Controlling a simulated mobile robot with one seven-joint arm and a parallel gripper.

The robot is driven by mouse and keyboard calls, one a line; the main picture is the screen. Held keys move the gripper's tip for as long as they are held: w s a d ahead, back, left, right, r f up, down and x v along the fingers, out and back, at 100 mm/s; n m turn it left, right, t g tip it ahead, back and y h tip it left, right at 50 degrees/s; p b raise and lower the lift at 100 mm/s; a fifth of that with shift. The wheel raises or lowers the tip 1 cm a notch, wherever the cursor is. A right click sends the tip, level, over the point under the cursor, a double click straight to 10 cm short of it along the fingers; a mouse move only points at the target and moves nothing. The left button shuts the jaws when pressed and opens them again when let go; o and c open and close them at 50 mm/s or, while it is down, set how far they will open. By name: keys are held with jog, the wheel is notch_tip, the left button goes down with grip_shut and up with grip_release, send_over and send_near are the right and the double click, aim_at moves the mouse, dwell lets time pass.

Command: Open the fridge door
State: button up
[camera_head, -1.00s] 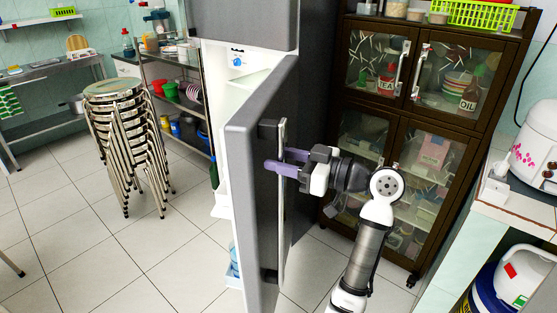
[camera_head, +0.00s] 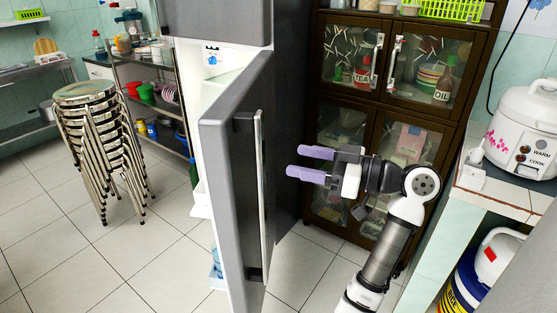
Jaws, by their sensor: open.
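The grey fridge door (camera_head: 233,190) stands ajar, swung out toward me, with the white fridge interior (camera_head: 208,98) showing in the gap to its left. A long vertical handle (camera_head: 260,195) runs down the door's outer face. My gripper (camera_head: 305,163) is to the right of the handle, apart from it, with its two purple fingers spread and pointing left. Nothing is between the fingers. Most of the inside of the fridge is hidden behind the door.
A dark glass-fronted cabinet (camera_head: 390,110) stands behind my arm. A counter with a rice cooker (camera_head: 525,130) is at the right. Stacked stools (camera_head: 95,140) stand at the left, with a shelf rack (camera_head: 150,90) behind.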

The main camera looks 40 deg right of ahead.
jog(key=shift+v, duration=2.15)
